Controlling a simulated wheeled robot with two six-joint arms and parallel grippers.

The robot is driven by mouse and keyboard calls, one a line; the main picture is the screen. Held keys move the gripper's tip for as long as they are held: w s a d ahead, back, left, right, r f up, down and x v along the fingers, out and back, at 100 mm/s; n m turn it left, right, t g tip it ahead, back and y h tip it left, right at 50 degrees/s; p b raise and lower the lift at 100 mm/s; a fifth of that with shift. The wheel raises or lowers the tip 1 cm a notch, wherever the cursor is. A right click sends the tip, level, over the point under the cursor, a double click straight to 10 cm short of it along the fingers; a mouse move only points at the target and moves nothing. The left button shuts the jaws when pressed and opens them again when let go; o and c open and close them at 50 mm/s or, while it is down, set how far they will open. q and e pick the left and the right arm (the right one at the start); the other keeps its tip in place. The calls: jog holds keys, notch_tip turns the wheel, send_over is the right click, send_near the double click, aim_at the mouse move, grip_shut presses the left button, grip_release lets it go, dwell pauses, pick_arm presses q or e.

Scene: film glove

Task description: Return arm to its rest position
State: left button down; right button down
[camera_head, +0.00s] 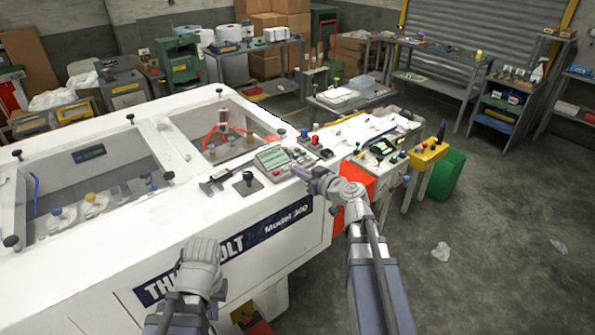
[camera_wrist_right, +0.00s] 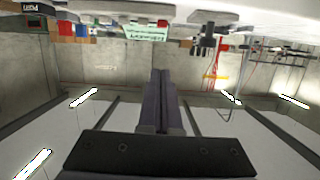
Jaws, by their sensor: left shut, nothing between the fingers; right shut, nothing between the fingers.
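My right arm comes in from the bottom centre of the head view and bends left at the wrist. Its gripper (camera_head: 302,174) is shut and empty, its tip appearing beside the control panel (camera_head: 272,158) on the white machine (camera_head: 260,205). In the right wrist view the two fingers (camera_wrist_right: 162,78) lie together with nothing between them. My left gripper (camera_head: 200,262) is at the lower left, in front of the machine's labelled front face, shut and empty. Its fingertips are hard to make out.
The machine's top has open wells and several small knobs. A joystick (camera_head: 248,178) stands near its front edge. A yellow stand (camera_head: 428,155) and a green bin (camera_head: 450,175) are to the right.

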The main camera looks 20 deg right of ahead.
jog(key=shift+a, duration=0.1)
dwell(0.3)
jog(key=s+a+f+n+g+y+b, duration=0.2)
jog(key=s+a+f+g+b, duration=0.45)
jog(key=a+f, duration=0.9)
jog(key=s+a+f+m+g+h+b, duration=0.1)
jog(key=s+f+g+h, duration=0.3)
jog(key=s, duration=0.5)
jog(key=s+a+f+m+g+h+b, duration=0.1)
jog(key=s+a+f+g+h+b, duration=0.1)
jog(key=s+f+g+h, duration=0.2)
jog(key=s+f, duration=0.3)
jog(key=s, duration=0.3)
jog(key=shift+s+a+f, duration=0.15)
jog(key=shift+a, duration=0.05)
